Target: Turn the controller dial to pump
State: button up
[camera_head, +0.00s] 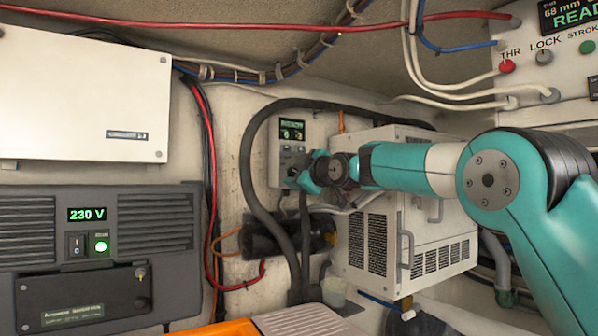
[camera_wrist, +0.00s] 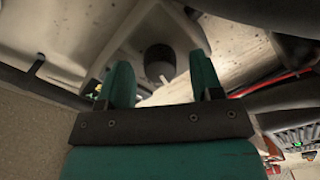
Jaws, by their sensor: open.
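The controller (camera_head: 289,137) is a small pale box on the back wall with a small lit green display and small knobs below it. My gripper (camera_head: 300,171) is at the lower front of this box and covers part of it. In the wrist view my gripper (camera_wrist: 161,78) is open, with its two teal fingers apart. A dark round knob (camera_wrist: 158,57) on a pale face, seemingly the dial, lies just beyond and between the fingertips. I cannot tell whether the fingers touch it. The dial's pointer and labels are not readable.
A thick dark hose (camera_head: 246,165) loops around the controller. A white vented unit (camera_head: 420,222) stands right of it, under my arm. A grey 230 V panel (camera_head: 85,255) is at left, and a panel with coloured buttons (camera_head: 560,65) is at upper right.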

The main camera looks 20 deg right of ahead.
jog(key=c, duration=0.9)
jog(key=shift+c, duration=0.2)
jog(key=shift+m, duration=0.4)
jog(key=shift+m+b, duration=0.85)
jog(key=shift+m, duration=3.15)
jog(key=o, duration=0.9)
jog(key=shift+o, duration=0.2)
